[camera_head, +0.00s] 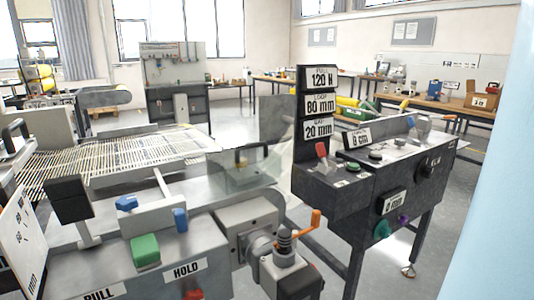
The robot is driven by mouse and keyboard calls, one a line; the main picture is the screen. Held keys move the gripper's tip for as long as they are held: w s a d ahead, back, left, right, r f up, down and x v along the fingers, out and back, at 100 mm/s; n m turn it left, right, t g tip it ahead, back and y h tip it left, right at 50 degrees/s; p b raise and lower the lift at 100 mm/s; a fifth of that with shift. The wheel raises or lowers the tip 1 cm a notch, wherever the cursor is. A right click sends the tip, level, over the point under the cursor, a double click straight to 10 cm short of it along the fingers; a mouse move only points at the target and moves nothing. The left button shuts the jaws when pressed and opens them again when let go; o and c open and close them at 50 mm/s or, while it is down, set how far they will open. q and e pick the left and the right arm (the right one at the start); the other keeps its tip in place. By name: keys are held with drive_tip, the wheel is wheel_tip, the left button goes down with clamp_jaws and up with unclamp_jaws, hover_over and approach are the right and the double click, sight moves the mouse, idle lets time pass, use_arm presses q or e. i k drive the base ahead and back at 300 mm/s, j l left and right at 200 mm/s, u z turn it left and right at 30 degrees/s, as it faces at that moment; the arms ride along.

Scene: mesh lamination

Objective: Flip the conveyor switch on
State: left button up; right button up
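No label in view reads conveyor, so I cannot tell which control is the conveyor switch. A dark control console (345,195) stands right of centre. On its top are a red-capped lever (321,149), dark round knobs and small labels. A mesh conveyor belt (130,152) runs across the left. In front of it is a grey panel marked PULL and HOLD, with a black upright block (70,200) and a green block (145,250). Neither of my grippers shows.
A grey machine unit with an orange crank handle (316,219) sits between the front panel and the console. A sign stack (319,104) rises from the console. A pale blue surface fills the right edge. Workbenches line the back; grey floor is open right of the console.

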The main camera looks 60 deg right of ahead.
sight(320, 148)
drive_tip(key=z, duration=2.2)
drive_tip(key=i+l+u, duration=0.1)
drive_tip(key=u, duration=0.25)
drive_tip(key=l+u, duration=0.1)
drive_tip(key=u, duration=0.25)
drive_tip(key=i+l+u, duration=0.1)
drive_tip(key=u, duration=0.25)
drive_tip(key=i+l+u, duration=0.15)
drive_tip(key=l+u, duration=0.25)
drive_tip(key=l, duration=0.65)
drive_tip(key=l+u, duration=0.4)
drive_tip(key=l, duration=1.8)
drive_tip(key=k, duration=0.1)
